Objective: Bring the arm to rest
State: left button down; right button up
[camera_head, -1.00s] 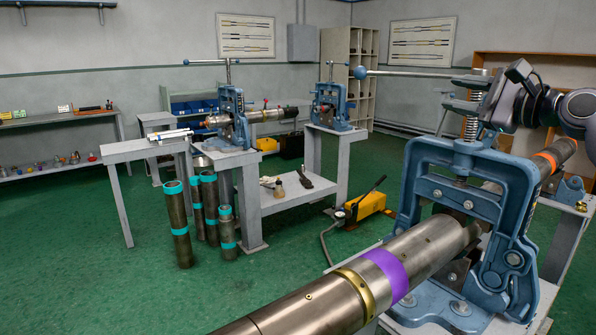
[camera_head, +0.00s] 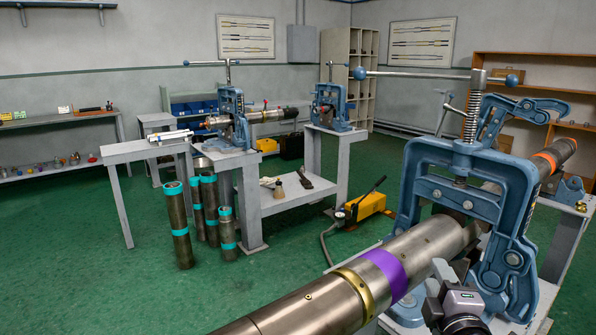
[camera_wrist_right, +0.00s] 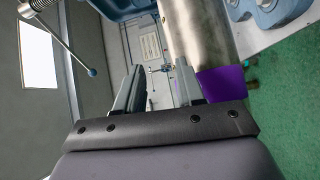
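My right gripper (camera_head: 437,288) is low at the front right in the head view, beside the near pipe (camera_head: 430,246) and in front of the near blue vise (camera_head: 415,180). In the right wrist view its two fingers (camera_wrist_right: 159,88) stand apart with nothing between them. The pipe (camera_wrist_right: 200,35) and its purple band (camera_wrist_right: 222,82) show just right of the fingers there; I cannot tell whether they touch. The pipe runs through the vise, with a purple band (camera_head: 385,272) and a brass ring. My left gripper is not in view.
The vise's long handle (camera_head: 420,73) reaches out left above the pipe. Two more blue vises (camera_head: 232,118) (camera_head: 330,105) stand on benches behind. A yellow pump (camera_head: 366,206) and teal-banded pipes (camera_head: 178,225) stand on the green floor.

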jog(key=s+f+m+g, duration=0.8)
jog(key=s+f+m, duration=0.1)
jog(key=s+f, duration=0.6)
jog(key=s+a+f+m+g+y, duration=0.1)
jog(key=s+f+m+g, duration=0.15)
jog(key=s, duration=0.55)
jog(key=s+a+f+m+g+y, duration=0.1)
jog(key=s+f+m+g, duration=0.2)
jog(key=s, duration=0.5)
jog(key=w+a+f+t+y+p, duration=0.2)
jog(key=w+f+t+p, duration=0.1)
jog(key=w+t+p, duration=0.2)
jog(key=shift+w+a+n+t, duration=0.35)
jog(key=shift+w+n+t, duration=0.1)
jog(key=shift+w+t, duration=0.1)
